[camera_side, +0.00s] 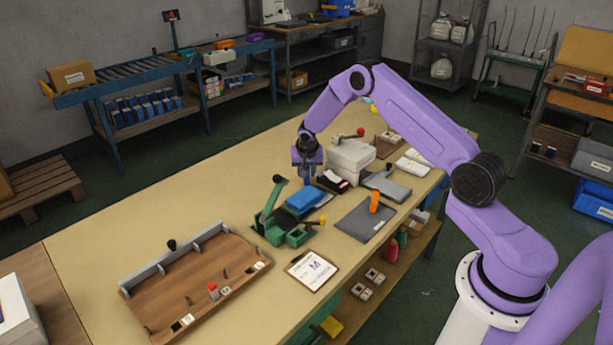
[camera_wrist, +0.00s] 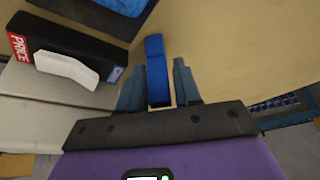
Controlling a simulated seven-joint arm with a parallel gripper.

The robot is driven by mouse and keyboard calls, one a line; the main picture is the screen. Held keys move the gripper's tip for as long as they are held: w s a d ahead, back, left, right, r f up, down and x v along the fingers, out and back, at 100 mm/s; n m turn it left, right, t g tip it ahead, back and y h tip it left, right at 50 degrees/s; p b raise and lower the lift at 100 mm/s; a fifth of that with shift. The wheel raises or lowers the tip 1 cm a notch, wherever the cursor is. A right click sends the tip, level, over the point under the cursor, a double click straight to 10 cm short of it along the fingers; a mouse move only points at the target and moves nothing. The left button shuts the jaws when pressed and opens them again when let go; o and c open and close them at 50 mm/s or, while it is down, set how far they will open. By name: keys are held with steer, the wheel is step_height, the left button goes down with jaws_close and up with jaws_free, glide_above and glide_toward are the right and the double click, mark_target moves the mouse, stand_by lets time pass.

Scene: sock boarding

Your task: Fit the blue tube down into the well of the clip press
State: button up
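My gripper (camera_side: 308,172) is in the air over the table, fingers pointing down. In the wrist view my gripper (camera_wrist: 159,85) has the upright blue tube (camera_wrist: 157,72) between its fingers, apparently clasped; the tube reaches past the fingertips. In the side view the tube is small and hard to separate from the fingers. A green press (camera_side: 270,225) with a black-knobbed lever and a yellow knob stands on the table, nearer the camera than my gripper. I take it for the clip press; its well cannot be made out.
A blue piece (camera_side: 304,199) lies beside the green press. A black block with a PRICE label (camera_wrist: 70,52) and a white machine (camera_side: 350,154) stand close to my gripper. A grey pad (camera_side: 364,222), a clipboard (camera_side: 314,270) and a wooden board (camera_side: 195,285) lie nearer. The table's left rear is clear.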

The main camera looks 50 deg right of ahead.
jaws_close()
steer(key=shift+r, duration=0.2)
steer(key=shift+r, duration=0.25)
step_height(320, 180, up, 2)
steer(key=s+a+r, duration=0.4)
steer(key=s+r, duration=0.6)
steer(key=s, duration=0.3)
steer(key=s+a+r+n+y, duration=0.1)
steer(key=s+a+r+n, duration=0.1)
steer(key=a, duration=0.4)
steer(key=s+a+r+n+t+y, duration=0.1)
steer(key=s+a+r+n+y, duration=0.1)
steer(key=s+a+n, duration=0.3)
steer(key=shift+s+a+n, duration=0.2)
steer(key=shift+a+n, duration=0.8)
steer(key=shift+a, duration=0.25)
